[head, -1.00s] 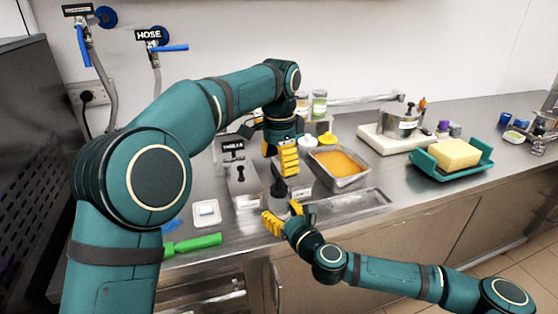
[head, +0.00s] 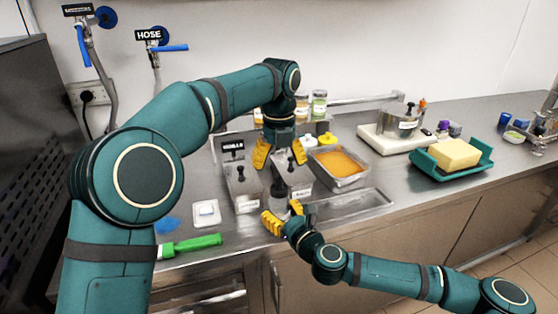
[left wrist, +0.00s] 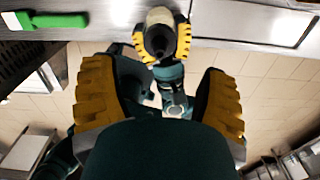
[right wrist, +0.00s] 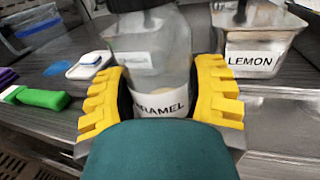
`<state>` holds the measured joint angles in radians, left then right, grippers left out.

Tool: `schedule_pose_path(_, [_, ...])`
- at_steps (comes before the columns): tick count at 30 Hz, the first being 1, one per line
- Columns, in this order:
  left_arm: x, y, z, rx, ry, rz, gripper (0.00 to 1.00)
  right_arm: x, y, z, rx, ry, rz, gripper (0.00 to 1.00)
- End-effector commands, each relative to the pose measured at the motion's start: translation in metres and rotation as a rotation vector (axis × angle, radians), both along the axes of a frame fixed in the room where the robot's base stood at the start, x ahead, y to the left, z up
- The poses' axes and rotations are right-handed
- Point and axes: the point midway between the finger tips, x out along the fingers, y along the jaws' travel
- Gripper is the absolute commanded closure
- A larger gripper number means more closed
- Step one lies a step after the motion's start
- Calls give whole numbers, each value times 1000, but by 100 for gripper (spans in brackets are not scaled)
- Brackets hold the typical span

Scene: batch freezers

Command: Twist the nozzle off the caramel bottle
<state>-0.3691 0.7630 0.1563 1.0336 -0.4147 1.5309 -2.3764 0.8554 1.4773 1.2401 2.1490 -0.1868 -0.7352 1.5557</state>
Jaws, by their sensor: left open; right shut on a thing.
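The caramel bottle (right wrist: 155,55) is clear, with a partly covered label reading "ARAMEL". It stands upright between the yellow fingers of my right gripper (right wrist: 160,95), which is shut on its body. In the head view my right gripper (head: 283,219) is low at the counter's front. The dark nozzle (head: 279,183) is on top of the bottle; its tip points at the camera in the left wrist view (left wrist: 158,42). My left gripper (head: 280,154) is open and empty above the nozzle, fingers spread and pointing down, apart from it.
A metal tub labelled LEMON (right wrist: 255,35) stands close behind the bottle. A vanilla tub (head: 243,190) is left of it, and a pan of orange contents (head: 340,163) right. The counter's front edge is near.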

Motion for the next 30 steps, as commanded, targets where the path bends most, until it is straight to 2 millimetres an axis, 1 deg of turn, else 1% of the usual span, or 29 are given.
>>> schedule_pose_path(3, [0,0,0,0,0,-148,26,0,0,0,0,0,0,100])
schedule_pose_path(6, [0,0,0,0,-1,-234,26,0,0,0,0,0,0,100])
schedule_pose_path(11, [0,0,-3,1,0,-295,26,0,0,0,1,-1,0,100])
schedule_pose_path(14, [0,0,-12,2,0,-301,26,0,0,0,1,-1,0,100])
schedule_pose_path(24, [0,1,-61,0,1,-298,26,0,0,0,1,-1,0,100])
schedule_pose_path(30, [0,0,-77,0,0,-298,26,0,0,0,0,0,0,100])
